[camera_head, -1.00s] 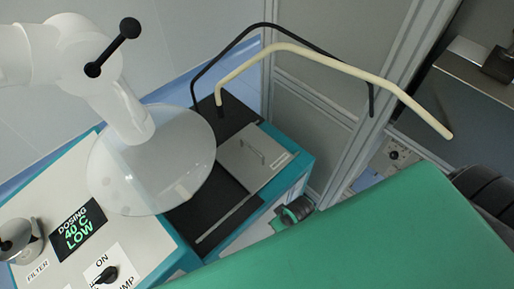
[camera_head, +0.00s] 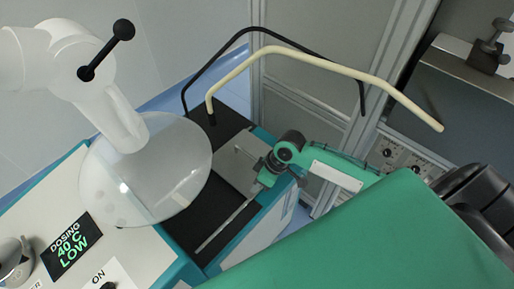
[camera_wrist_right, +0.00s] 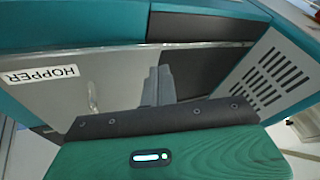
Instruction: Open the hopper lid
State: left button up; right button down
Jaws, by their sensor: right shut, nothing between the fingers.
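The hopper lid (camera_head: 232,170) is a flat grey plate with a handle on the teal-edged machine in the head view. It appears to lie flat and closed. My right gripper (camera_head: 263,178) is over the right part of the lid and hides it there. In the right wrist view the lid (camera_wrist_right: 118,68) carries an upside-down HOPPER label (camera_wrist_right: 42,75). The shut, empty right fingers (camera_wrist_right: 159,84) point at the lid's edge there; I cannot tell whether they touch it. My left gripper is not in view.
A clear round disc (camera_head: 150,175) under a white arm stands left of the lid. A bent cream rod (camera_head: 320,64) and a black rod (camera_head: 232,42) arch behind it. A control panel (camera_head: 50,215) with a dosing display is at lower left. A vented side (camera_wrist_right: 268,78) shows right.

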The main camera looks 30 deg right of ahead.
jog(key=w+d+r+m+t+y, duration=0.1)
jog(key=w+d+r, duration=0.45)
jog(key=d, duration=0.25)
jog(key=w+d+r+m, duration=0.2)
jog(key=w+d+r, duration=0.2)
jog(key=w+d, duration=0.3)
jog(key=p, duration=0.3)
send_over(264, 153)
notch_tip(264, 153, down, 9)
jog(key=shift+w+r, duration=0.1)
jog(key=shift+r, duration=0.05)
jog(key=shift+s+a+p, duration=0.2)
jog(key=shift+a+p, duration=0.2)
jog(key=shift+a, duration=0.15)
jog(key=shift+s+a+p, duration=0.2)
jog(key=shift+a+p, duration=0.2)
jog(key=shift+a, duration=0.15)
jog(key=shift+s+a+f, duration=0.25)
jog(key=shift+a, duration=0.25)
jog(key=shift+a+f, duration=0.15)
